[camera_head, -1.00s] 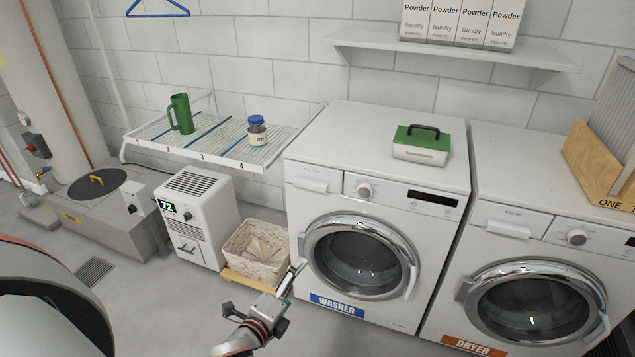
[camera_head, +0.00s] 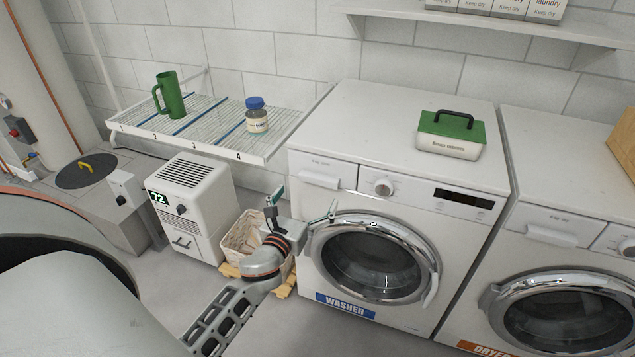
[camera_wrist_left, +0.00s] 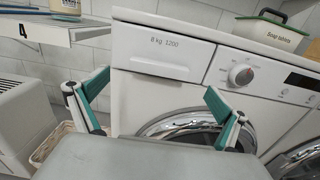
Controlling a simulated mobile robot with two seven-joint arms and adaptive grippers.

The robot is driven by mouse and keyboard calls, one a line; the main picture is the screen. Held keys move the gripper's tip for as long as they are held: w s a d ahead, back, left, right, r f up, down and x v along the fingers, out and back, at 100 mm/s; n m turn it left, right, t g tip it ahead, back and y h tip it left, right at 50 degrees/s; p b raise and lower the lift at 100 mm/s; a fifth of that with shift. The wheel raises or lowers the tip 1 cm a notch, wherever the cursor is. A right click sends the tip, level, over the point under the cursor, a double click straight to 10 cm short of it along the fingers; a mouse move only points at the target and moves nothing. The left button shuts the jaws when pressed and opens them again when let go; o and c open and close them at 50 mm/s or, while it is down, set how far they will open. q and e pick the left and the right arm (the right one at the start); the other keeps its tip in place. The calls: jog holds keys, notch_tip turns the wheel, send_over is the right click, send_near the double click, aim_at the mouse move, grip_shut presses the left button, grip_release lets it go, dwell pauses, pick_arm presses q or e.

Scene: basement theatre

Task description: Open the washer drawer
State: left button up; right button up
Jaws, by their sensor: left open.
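The washer (camera_head: 397,190) is white with a round chrome-rimmed door and a blue WASHER label (camera_head: 345,305). Its closed drawer (camera_head: 322,173) is at the upper left of the front panel, left of the dial (camera_head: 383,187). In the left wrist view the drawer front (camera_wrist_left: 162,56) lies ahead, marked "8 kg 1200". My left gripper (camera_head: 303,207) is open and empty, in front of the washer's left edge and below the drawer, apart from it. Its two green-padded fingers (camera_wrist_left: 158,98) spread wide in the wrist view. My right gripper does not show.
A wire shelf (camera_head: 205,125) with a green mug and a blue-lidded jar juts out left of the washer. A dehumidifier (camera_head: 192,205) and a wicker basket (camera_head: 243,238) stand below. The dryer (camera_head: 570,240) is on the right. A green-lidded box (camera_head: 450,135) sits on the washer.

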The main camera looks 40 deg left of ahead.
aim_at(318, 181)
pick_arm(q)
jog(key=shift+x, duration=3.15)
jog(key=c, duration=1.6)
jog(key=shift+s+d, duration=0.1)
jog(key=shift+s, duration=0.05)
